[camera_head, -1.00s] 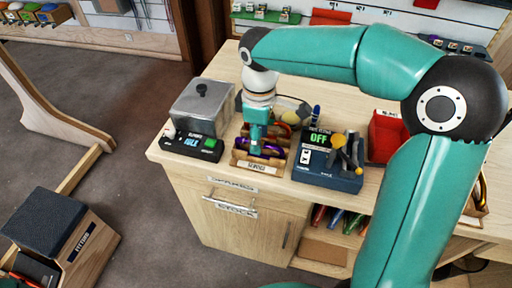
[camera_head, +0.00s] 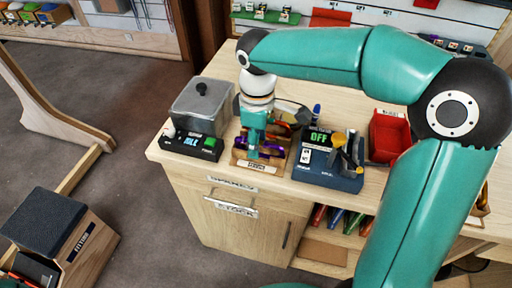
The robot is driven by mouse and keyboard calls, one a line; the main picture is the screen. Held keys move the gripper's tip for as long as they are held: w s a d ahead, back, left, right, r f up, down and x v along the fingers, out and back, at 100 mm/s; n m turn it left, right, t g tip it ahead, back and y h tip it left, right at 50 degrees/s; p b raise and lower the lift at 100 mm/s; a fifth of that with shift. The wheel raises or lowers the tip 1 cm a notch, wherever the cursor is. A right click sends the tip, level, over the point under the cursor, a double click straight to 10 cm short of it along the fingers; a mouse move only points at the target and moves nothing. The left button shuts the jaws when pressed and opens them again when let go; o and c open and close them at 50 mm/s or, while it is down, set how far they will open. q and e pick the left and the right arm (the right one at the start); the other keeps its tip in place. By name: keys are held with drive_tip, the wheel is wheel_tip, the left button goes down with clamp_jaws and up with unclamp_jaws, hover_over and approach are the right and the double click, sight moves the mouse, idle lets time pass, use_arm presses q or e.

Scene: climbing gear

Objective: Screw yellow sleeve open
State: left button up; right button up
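My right gripper (camera_head: 256,145) points down into a small wooden tray (camera_head: 262,165) on the bench. A purple carabiner (camera_head: 271,151) and a red-orange one (camera_head: 280,130) show in the tray, close beside the fingers. The fingers are small and overlap the purple carabiner, so I cannot tell whether they are open or shut, or touching it. I cannot make out a yellow sleeve on either carabiner. My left gripper is out of view.
Left of the tray stands a grey lidded box on a black base with a lit display (camera_head: 192,141). Right of it are a dark blue device reading OFF (camera_head: 328,176), with yellow and dark parts on top, and a red bin (camera_head: 388,136).

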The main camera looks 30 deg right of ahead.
drive_tip(key=shift+f+b, duration=0.95)
drive_tip(key=shift+f, duration=0.45)
drive_tip(key=shift+w+d+r, duration=0.1)
drive_tip(key=shift+w+d, duration=0.15)
drive_tip(key=shift+d, duration=0.05)
drive_tip(key=shift+w+d+p, duration=0.25)
drive_tip(key=shift+d+p, duration=0.05)
drive_tip(key=shift+p, duration=0.05)
drive_tip(key=shift+a+r+p, duration=0.1)
drive_tip(key=shift+r+p, duration=1.2)
drive_tip(key=shift+r, duration=0.05)
drive_tip(key=shift+s+a, duration=0.45)
drive_tip(key=shift+a, duration=0.1)
